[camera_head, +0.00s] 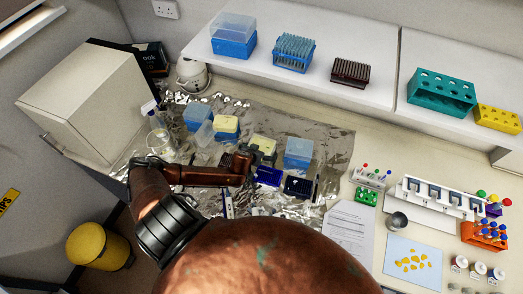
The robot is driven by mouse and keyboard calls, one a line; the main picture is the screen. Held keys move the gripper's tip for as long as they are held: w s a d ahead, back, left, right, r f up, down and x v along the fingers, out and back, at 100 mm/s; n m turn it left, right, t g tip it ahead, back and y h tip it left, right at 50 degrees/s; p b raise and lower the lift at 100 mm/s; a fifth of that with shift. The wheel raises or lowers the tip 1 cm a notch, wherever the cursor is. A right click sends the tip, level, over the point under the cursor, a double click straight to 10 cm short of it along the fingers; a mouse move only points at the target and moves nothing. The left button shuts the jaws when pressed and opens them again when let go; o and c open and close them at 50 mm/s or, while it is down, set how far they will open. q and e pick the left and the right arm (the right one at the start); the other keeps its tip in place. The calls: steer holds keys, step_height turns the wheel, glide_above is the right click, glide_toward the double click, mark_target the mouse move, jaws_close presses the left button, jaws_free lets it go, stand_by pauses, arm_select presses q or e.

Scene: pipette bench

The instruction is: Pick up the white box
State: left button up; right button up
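My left gripper (262,157) is at the middle of the foil-covered bench, at the end of my reddish-brown arm. It is small and dark, and I cannot tell whether its fingers are open or shut. A small pale box with a yellowish top (263,144) is right at the gripper, partly hidden by it. I cannot tell whether they touch. A similar pale yellow-topped box (226,125) stands to the left, apart from the gripper. A large off-white box (75,90) stands at the far left. My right gripper is not in view.
Blue tip boxes (298,151) (198,116) stand on the foil (335,145) near the gripper. A dark rack (298,187) and a blue tray (268,176) lie in front. A shelf (385,85) with racks runs behind. Paper (350,228) and tube racks lie right.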

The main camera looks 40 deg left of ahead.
arm_select(q)
steer(key=c, duration=1)
steer(key=shift+r, duration=0.1)
